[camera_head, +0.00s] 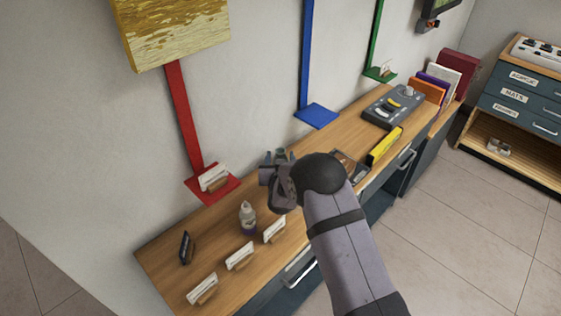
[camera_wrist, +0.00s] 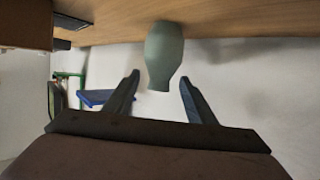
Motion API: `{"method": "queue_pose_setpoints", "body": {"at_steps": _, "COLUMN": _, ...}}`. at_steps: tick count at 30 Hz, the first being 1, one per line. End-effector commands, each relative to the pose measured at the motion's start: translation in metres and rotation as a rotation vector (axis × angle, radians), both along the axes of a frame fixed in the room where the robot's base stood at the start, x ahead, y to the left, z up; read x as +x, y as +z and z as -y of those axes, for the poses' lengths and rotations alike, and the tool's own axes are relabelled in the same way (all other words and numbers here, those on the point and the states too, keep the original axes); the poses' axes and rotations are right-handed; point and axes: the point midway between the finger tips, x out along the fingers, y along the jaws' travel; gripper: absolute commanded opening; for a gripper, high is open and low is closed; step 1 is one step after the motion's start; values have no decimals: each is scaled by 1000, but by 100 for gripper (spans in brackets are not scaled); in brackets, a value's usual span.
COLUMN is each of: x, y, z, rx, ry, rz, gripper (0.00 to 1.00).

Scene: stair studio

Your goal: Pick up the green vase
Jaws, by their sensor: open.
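The green vase (camera_wrist: 164,52) is a grey-green, rounded vessel standing on the wooden desk; it appears upside down in the wrist view. In the head view only a small part of the vase (camera_head: 281,154) shows behind my gripper. My gripper (camera_wrist: 159,80) is open, with one finger on each side of the vase's narrower end in the picture. I see no finger touching it, and its depth between the fingers is hard to tell. In the head view my gripper (camera_head: 272,178) is over the middle of the desk, hiding most of the vase.
On the wooden desk (camera_head: 160,262), a bottle (camera_head: 248,218) and several card holders stand left of my gripper. A yellow box (camera_head: 385,145) and a grey device (camera_head: 392,106) are to the right. A red shelf (camera_head: 224,189) and blue shelf (camera_head: 316,116) are along the wall.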

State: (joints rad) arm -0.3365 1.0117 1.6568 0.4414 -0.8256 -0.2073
Motion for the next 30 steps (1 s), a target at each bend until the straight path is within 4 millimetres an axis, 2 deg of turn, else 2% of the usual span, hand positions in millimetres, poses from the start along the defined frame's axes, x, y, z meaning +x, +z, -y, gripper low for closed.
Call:
{"method": "queue_pose_setpoints", "body": {"at_steps": 1, "x": 8, "y": 3, "z": 0, "rx": 3, "ry": -2, "rz": 8, "gripper": 51}}
{"method": "queue_pose_setpoints", "body": {"at_steps": 6, "x": 20, "y": -2, "z": 0, "rx": 2, "ry": -2, "rz": 6, "gripper": 51}}
{"method": "queue_pose_setpoints", "body": {"at_steps": 17, "x": 25, "y": -4, "z": 1, "rx": 2, "ry": -2, "rz": 5, "gripper": 51}}
{"method": "queue_pose_setpoints", "body": {"at_steps": 18, "x": 25, "y": -4, "z": 0, "rx": 2, "ry": -2, "rz": 5, "gripper": 46}}
{"method": "queue_pose_setpoints", "body": {"at_steps": 23, "x": 25, "y": -4, "z": 0, "rx": 2, "ry": -2, "rz": 5, "gripper": 8}}
{"method": "queue_pose_setpoints", "body": {"at_steps": 24, "x": 25, "y": -4, "z": 0, "rx": 2, "ry": -2, "rz": 5, "gripper": 4}}
{"method": "queue_pose_setpoints", "body": {"at_steps": 30, "x": 25, "y": -3, "z": 0, "rx": 2, "ry": -2, "rz": 7, "gripper": 4}}
